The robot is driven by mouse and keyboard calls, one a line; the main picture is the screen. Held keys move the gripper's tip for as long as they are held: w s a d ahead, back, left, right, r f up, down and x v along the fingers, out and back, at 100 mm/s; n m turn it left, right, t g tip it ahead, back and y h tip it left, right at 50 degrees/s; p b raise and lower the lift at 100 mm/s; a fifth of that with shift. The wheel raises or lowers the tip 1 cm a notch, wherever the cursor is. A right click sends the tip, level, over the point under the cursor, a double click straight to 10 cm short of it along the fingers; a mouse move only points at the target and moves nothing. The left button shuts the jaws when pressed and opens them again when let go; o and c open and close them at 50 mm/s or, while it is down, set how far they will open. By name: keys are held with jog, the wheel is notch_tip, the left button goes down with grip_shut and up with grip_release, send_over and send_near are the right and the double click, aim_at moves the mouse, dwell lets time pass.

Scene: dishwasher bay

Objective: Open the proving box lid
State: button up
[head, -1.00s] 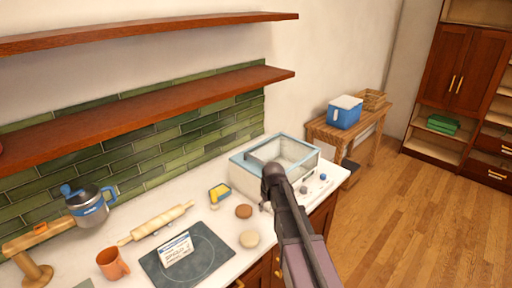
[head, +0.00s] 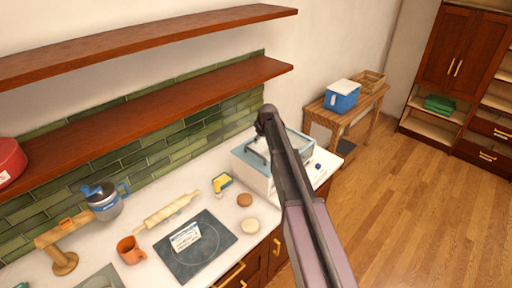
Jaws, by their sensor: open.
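The proving box (head: 254,180), a pale box with a blue-edged, see-through top, stands at the right end of the white counter. My arm crosses in front of it and hides much of its top and right side. My gripper (head: 256,153) is small and dark, partly hidden behind my wrist, over the left part of the box top. It is open, with nothing seen in it. I cannot tell whether it touches the lid, and the lid's handle is not clear.
A wooden shelf (head: 200,98) runs above. A blue cooler (head: 342,96) stands on a side table.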

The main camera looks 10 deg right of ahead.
aim_at(256, 153)
jog(key=shift+w+f, duration=0.15)
dwell(0.4)
jog(key=b+x, duration=1.2)
jog(key=x, duration=0.1)
jog(key=shift+f+b, duration=0.2)
jog(key=shift+b, duration=0.1)
dwell(0.3)
grip_shut()
jog(key=shift+d, duration=0.15)
dwell(0.3)
